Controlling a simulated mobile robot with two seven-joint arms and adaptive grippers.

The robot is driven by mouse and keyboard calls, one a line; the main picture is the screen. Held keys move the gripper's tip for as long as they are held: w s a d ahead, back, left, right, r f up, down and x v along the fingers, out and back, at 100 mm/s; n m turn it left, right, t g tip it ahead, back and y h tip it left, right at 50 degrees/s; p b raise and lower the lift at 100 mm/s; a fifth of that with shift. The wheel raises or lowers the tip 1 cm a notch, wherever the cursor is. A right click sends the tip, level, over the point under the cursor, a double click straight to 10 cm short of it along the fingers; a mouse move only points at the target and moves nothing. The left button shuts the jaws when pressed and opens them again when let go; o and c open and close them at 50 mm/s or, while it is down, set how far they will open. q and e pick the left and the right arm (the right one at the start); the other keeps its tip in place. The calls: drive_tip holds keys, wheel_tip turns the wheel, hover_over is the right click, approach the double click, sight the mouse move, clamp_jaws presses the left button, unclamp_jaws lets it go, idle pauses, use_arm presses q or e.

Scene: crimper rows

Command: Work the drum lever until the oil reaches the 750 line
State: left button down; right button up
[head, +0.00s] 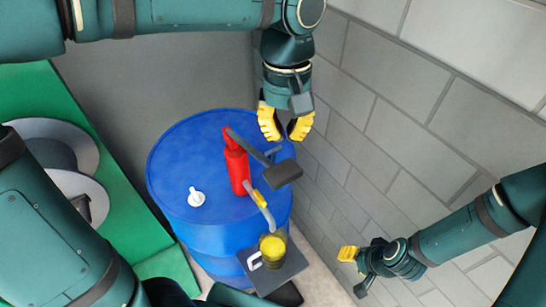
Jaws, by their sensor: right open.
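A blue drum (172,190) stands in the corner with a red pump (237,166) upright on its top. The grey pump lever (246,146) slopes down to the right to a dark block-shaped grip (283,173). A grey spout (266,218) with a yellow band curves down over a clear jug (272,246) with yellow oil in it. The jug's scale lines are too small to read. My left gripper (285,130) has its yellow fingers apart, empty, beyond the lever grip and not on it. My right gripper (352,270) is open and empty, right of the jug.
The jug stands on a dark plate (290,268) at the drum's front. A white cap (196,197) sits on the drum top. A block wall (385,130) runs close on the right. A green rack with large grey reels (55,140) stands at the left.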

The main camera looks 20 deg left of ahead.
sight(284, 169)
use_arm(q)
drive_tip(key=shift+s+d, duration=0.1)
drive_tip(key=shift+s, duration=0.05)
drive_tip(key=f+b, duration=0.6)
drive_tip(key=f, duration=0.1)
drive_tip(key=shift+s+d+b, duration=0.1)
drive_tip(key=shift+s+b, duration=0.2)
idle(0.4)
